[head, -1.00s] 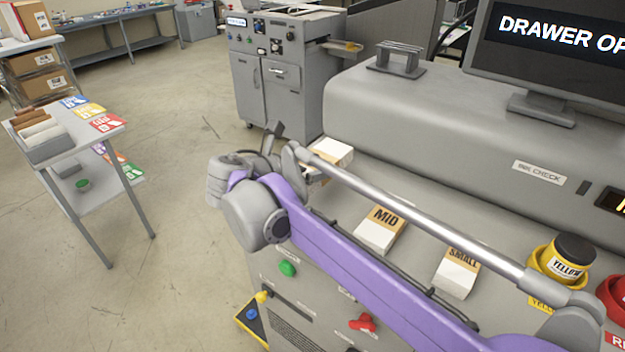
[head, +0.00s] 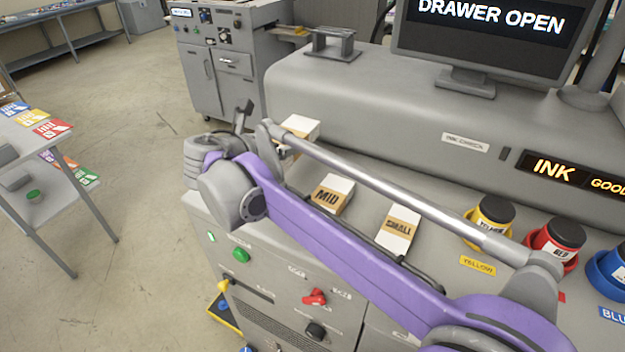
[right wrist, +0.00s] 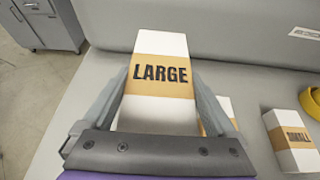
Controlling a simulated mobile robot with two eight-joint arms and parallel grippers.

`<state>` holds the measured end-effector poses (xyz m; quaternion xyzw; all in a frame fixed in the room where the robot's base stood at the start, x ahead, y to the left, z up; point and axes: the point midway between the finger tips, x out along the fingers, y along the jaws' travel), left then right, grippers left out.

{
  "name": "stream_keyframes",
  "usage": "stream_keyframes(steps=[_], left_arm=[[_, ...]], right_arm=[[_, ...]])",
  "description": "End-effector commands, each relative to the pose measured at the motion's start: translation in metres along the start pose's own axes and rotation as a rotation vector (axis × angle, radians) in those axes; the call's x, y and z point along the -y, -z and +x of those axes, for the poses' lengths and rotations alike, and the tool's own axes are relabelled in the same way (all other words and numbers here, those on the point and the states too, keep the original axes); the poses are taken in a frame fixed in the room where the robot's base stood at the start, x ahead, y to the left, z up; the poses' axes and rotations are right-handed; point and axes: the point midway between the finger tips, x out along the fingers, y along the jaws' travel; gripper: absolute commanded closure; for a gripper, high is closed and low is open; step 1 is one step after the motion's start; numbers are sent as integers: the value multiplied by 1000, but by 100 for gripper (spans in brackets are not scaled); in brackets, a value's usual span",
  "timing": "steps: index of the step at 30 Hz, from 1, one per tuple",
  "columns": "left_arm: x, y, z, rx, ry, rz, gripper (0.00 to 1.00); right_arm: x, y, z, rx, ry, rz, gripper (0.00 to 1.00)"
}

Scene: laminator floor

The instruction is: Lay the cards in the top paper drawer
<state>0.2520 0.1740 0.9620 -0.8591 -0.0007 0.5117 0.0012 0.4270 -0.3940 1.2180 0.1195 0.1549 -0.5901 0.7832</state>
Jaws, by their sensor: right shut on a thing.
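A white card stack with a tan band marked LARGE (right wrist: 163,45) fills the middle of the right wrist view. My right gripper (right wrist: 161,92) has a finger on each side of it and is shut on it. In the head view the LARGE stack (head: 302,130) shows partly behind my purple right arm; I cannot tell whether it is clear of the surface. The MID stack (head: 332,194) and the SMALL stack (head: 398,230) lie on the machine's top. The monitor (head: 492,28) reads DRAWER OPEN, but no paper drawer can be made out. My left gripper is out of view.
Yellow (head: 490,222), red (head: 556,243) and blue (head: 607,272) ink pots stand at the right of the machine's top. Knobs and a green button (head: 241,255) are on its front. A side table (head: 30,135) with coloured cards stands left, across open floor.

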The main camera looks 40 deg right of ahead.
Motion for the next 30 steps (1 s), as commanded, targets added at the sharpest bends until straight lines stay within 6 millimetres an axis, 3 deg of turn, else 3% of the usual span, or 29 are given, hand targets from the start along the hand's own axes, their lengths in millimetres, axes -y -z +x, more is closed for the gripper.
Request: stream_keyframes(steps=[9,21,30], left_arm=[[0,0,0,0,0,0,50],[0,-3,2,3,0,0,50],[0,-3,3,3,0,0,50]], right_arm=[[0,44,21,1,-3,-2,90],[0,88,39,1,-3,-2,90],[0,91,40,1,-3,-1,90]])
